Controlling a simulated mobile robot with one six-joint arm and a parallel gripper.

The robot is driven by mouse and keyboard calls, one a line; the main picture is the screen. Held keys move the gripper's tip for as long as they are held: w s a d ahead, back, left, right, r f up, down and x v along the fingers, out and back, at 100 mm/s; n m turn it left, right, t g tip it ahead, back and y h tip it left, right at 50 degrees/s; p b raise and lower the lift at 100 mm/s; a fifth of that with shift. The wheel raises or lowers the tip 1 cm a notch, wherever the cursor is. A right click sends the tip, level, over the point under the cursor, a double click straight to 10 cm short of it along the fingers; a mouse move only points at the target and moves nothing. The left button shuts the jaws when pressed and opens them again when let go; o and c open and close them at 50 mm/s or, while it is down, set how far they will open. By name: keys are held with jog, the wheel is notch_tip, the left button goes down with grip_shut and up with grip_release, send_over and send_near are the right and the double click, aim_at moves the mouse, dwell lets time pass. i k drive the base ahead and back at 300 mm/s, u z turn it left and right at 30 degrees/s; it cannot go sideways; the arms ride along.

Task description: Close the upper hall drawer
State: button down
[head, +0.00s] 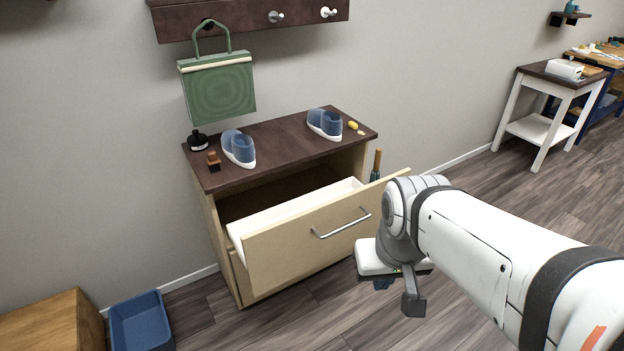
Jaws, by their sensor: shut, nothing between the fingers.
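The upper hall drawer (290,247) is pulled well out of the small cabinet (207,203). Its pale wood front carries a silver bar handle (342,224), and its white inner wall shows behind the front. My gripper (382,284) is shut and empty. It hangs in front of the drawer's right part, to the right of and below the handle, and appears apart from the front. My wrist and forearm cover the area just right of the drawer.
Two blue shoes (238,147) (324,124), a dark bottle (198,141) and a brush (213,160) stand on the cabinet top. A green bag (218,90) hangs above. A blue bin (141,321) sits at lower left. Floor in front is clear.

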aim_at(276, 244)
jog(key=u, duration=0.8)
jog(key=i, duration=1)
